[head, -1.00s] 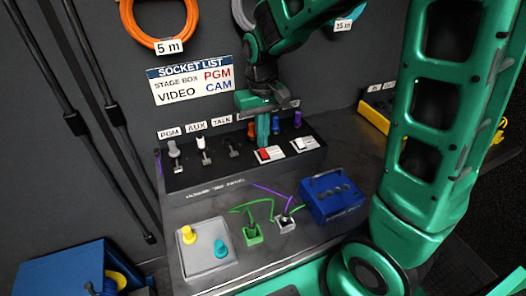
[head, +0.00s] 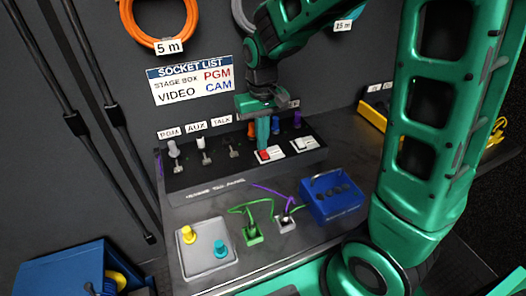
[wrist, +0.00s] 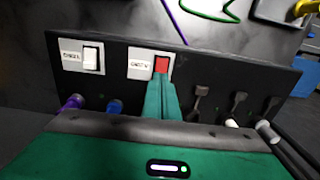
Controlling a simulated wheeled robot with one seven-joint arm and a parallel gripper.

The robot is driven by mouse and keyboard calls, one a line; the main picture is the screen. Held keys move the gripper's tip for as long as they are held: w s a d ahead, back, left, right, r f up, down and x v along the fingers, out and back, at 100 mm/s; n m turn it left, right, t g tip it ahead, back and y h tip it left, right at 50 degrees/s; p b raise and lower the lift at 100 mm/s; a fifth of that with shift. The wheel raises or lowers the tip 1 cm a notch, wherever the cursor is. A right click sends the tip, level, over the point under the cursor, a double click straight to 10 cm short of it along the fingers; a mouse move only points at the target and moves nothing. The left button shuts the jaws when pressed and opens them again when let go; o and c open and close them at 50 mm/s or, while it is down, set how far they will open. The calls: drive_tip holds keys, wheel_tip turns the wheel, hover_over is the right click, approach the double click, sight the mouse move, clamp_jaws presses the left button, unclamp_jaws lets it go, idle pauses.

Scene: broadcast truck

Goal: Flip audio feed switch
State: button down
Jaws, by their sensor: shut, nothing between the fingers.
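Two rocker switches on white plates sit on the black sloped panel (head: 215,180). The left one in the head view has a red rocker (head: 264,156) and the right one a white rocker (head: 304,143). In the wrist view the red rocker (wrist: 162,64) is at the centre and the white rocker (wrist: 91,55) to its left. Their small labels are too blurred to read surely. My gripper (head: 263,144) is shut and empty, pointing down, its tips (wrist: 160,84) at the red rocker's edge. Whether they touch it I cannot tell. The tips hide part of its plate.
Levers under PGM, AUX and TALK labels stand left of the switches, with the AUX lever (head: 203,146) in the middle. Blue and purple plugs (head: 297,119) stand behind the switches. A blue box (head: 332,195), cables and a grey tray (head: 188,262) lie in front.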

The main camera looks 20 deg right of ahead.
drive_tip(key=shift+f, duration=0.25)
drive_tip(key=shift+r, duration=0.15)
wheel_tip(320, 180, up, 7)
idle(0.9)
idle(0.4)
drive_tip(key=s+d+m, duration=0.1)
drive_tip(key=s+d, duration=0.4)
drive_tip(key=s+d+m, duration=0.2)
drive_tip(key=s+d, duration=0.3)
drive_tip(key=s+d+m, duration=0.1)
drive_tip(key=s+d, duration=0.4)
drive_tip(key=s, duration=0.1)
drive_tip(key=shift+s+d+r+m, duration=0.1)
drive_tip(key=shift+d+r+m, duration=0.05)
drive_tip(key=shift+r+m, duration=0.15)
drive_tip(key=s+d+f+m, duration=0.1)
drive_tip(key=s+d, duration=0.1)
drive_tip(key=s, duration=0.6)
drive_tip(key=shift+d+f+m, duration=0.2)
drive_tip(key=shift+f+m, duration=0.1)
drive_tip(key=shift+m, duration=0.1)
drive_tip(key=shift+s, duration=0.1)
